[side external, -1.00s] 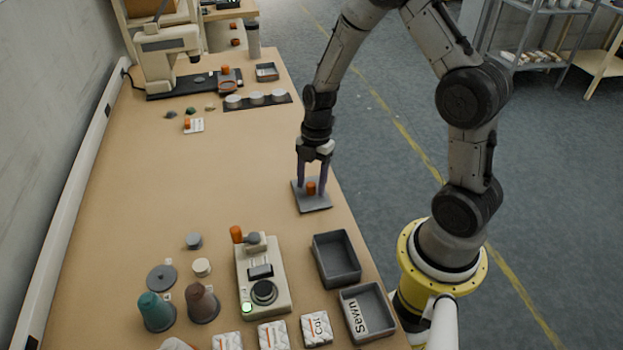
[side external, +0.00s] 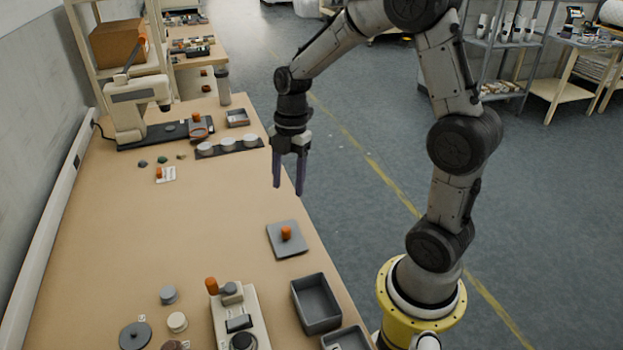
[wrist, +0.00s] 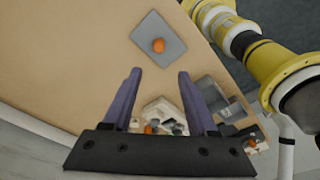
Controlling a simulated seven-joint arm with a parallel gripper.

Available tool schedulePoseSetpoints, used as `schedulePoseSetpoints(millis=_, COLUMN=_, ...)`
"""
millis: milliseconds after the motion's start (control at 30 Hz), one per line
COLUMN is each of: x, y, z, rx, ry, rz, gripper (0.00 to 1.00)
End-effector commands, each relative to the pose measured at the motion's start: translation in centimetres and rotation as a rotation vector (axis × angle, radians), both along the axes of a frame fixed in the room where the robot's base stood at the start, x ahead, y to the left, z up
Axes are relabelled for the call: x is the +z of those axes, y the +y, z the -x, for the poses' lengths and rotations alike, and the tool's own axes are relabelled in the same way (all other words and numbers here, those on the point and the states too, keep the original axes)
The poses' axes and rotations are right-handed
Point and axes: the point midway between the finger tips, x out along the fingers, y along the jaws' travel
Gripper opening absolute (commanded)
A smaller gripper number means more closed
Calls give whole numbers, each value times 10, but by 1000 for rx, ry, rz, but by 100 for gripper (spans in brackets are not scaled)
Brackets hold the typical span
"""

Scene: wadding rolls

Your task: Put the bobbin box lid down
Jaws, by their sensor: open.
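The bobbin box lid (side external: 287,245) is a flat grey square plate with an orange knob (side external: 286,233). It lies flat on the table near its right edge. The lid also shows in the wrist view (wrist: 172,32), beyond the fingertips. My gripper (side external: 288,190) is open and empty, raised well above the table and apart from the lid. Its two purple fingers show in the wrist view (wrist: 158,75) with a clear gap between them.
An open grey box (side external: 317,305) stands nearer the camera than the lid, beside a beige machine (side external: 238,318). A dark strip with white discs (side external: 228,145) lies farther back. The table's middle is clear.

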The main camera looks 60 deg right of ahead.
Motion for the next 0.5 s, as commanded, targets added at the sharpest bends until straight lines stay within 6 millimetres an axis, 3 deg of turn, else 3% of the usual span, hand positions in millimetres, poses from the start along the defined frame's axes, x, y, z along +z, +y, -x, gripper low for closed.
schedulePoseSetpoints(millis=300, x=73, y=42, z=52, rx=-531, ry=-114, rz=31, gripper=58)
schedulePoseSetpoints(millis=500, x=102, y=63, z=99, rx=-922, ry=-202, rz=-38, gripper=58)
